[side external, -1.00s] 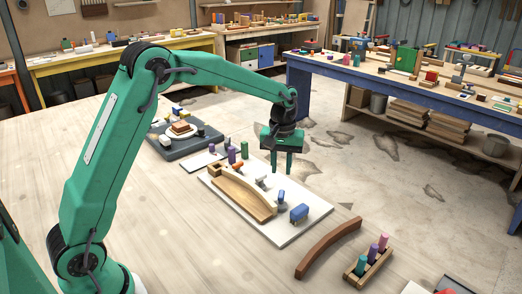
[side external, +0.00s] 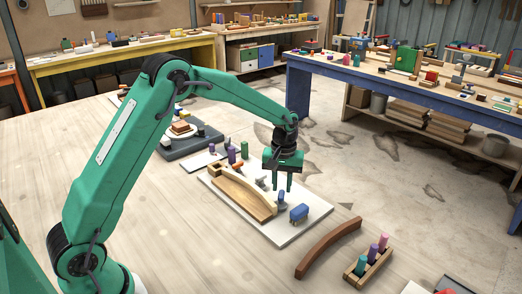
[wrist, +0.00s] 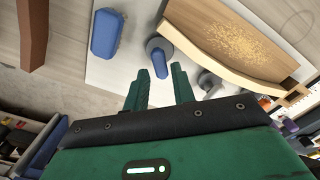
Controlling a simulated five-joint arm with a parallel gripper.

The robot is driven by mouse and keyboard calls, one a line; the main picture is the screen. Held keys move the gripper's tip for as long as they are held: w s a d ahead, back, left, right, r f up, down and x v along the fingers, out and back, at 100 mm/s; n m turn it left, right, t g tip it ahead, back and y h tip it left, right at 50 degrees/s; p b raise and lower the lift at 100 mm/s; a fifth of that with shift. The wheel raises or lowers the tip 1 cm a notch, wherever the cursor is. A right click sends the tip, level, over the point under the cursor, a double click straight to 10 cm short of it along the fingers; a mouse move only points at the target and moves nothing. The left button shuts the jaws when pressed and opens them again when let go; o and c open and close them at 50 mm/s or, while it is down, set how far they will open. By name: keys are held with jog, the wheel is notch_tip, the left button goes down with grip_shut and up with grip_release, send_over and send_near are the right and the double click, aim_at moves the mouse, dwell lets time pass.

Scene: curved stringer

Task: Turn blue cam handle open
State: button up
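The blue cam handle (side external: 281,196) stands on the white board (side external: 290,236), beside the curved wooden piece (side external: 246,196). In the wrist view the blue cam handle (wrist: 159,62) sits on a round grey base, its long side pointing toward my gripper (wrist: 160,80). My gripper (side external: 283,186) points down over the board, close to the handle. Its two green fingers are apart with nothing between them. In the wrist view the handle appears just beyond the gap between the fingertips. I cannot tell whether they touch it.
A larger blue block (side external: 299,213) is on the board right of the handle. A grey-white cam (wrist: 210,83) and an orange piece (side external: 237,165) stand along the curved wood. A brown curved strip (side external: 328,247) and a peg rack (side external: 368,267) lie to the right.

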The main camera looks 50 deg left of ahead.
jog(key=shift+f, duration=1.1)
jog(key=shift+c, duration=0.3)
grip_shut()
jog(key=shift+n, duration=0.3)
jog(key=n, duration=0.9)
jog(key=shift+r+n, duration=0.1)
jog(key=shift+n, duration=0.3)
